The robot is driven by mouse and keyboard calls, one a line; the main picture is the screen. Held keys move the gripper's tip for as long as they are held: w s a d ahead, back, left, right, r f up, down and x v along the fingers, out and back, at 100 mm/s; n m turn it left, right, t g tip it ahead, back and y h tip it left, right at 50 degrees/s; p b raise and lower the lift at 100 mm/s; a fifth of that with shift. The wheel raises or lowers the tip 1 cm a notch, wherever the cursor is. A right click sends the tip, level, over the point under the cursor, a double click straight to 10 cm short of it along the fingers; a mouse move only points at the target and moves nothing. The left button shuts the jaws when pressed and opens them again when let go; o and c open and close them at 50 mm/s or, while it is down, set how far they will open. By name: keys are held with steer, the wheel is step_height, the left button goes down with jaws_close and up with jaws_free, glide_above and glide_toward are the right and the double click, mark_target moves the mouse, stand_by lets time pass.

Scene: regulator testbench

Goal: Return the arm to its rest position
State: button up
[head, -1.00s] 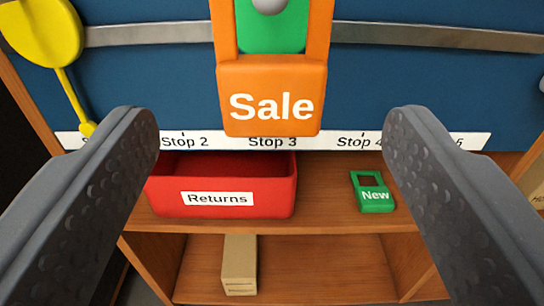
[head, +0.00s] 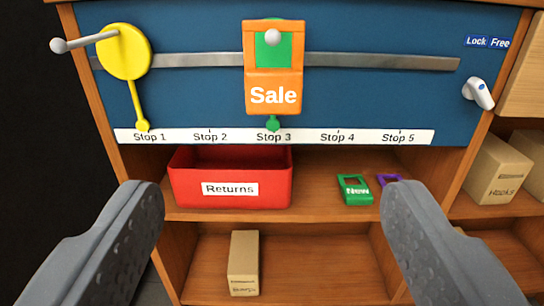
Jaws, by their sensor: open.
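My gripper (head: 270,215) is open and empty, its two dark fingers at the lower left and lower right. It is apart from the bench. An orange frame marked Sale (head: 273,97) sits on the blue panel (head: 200,100) above Stop 3. A green piece (head: 265,52) shows inside the orange frame, with a grey knob (head: 272,37) in front and a green tip below at the Stop 3 mark. A yellow pointer (head: 124,55) points at Stop 1.
A red Returns bin (head: 275,192) and a green New frame (head: 355,190) stand on the shelf. A purple frame (head: 385,179) is partly hidden by my right finger. Boxes (head: 496,172) fill the right shelves. A lever (head: 478,92) sits by Lock/Free.

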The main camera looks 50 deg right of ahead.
steer(key=w+a+r+t+y, duration=0.1)
steer(key=w+a+r, duration=0.25)
steer(key=r, duration=0.35)
steer(key=w+a+r+n+t+y+p, duration=0.1)
steer(key=w+a+r+y, duration=0.1)
steer(key=w+a+r, duration=0.3)
steer(key=w+a+r+t+y, duration=0.1)
steer(key=w+r, duration=0.2)
steer(key=r, duration=0.5)
steer(key=a+r+n+t+y, duration=0.15)
steer(key=a+r, duration=0.25)
steer(key=r, duration=0.4)
steer(key=a+r+n+y+p, duration=0.1)
steer(key=a+r+y, duration=0.1)
steer(key=a+r, duration=0.35)
steer(key=a+r+n+y, duration=0.1)
steer(key=a+r+y, duration=0.15)
steer(key=r, duration=0.75)
steer(key=s+a+r+n+y+p, duration=0.15)
steer(key=s+a+r, duration=0.35)
steer(key=r, duration=0.5)
steer(key=s+a+r+n+y, duration=0.1)
steer(key=s+a+r+n, duration=0.1)
steer(key=s+a+r, duration=0.6)
steer(key=s+a+r+n+p, duration=0.1)
steer(key=s+r, duration=1.2)
steer(key=s, duration=0.2)
steer(key=shift+s+a+r+n+g+y, duration=0.2)
steer(key=shift+s+a+n+g+y, duration=0.15)
steer(key=shift+a+n+y, duration=0.1)
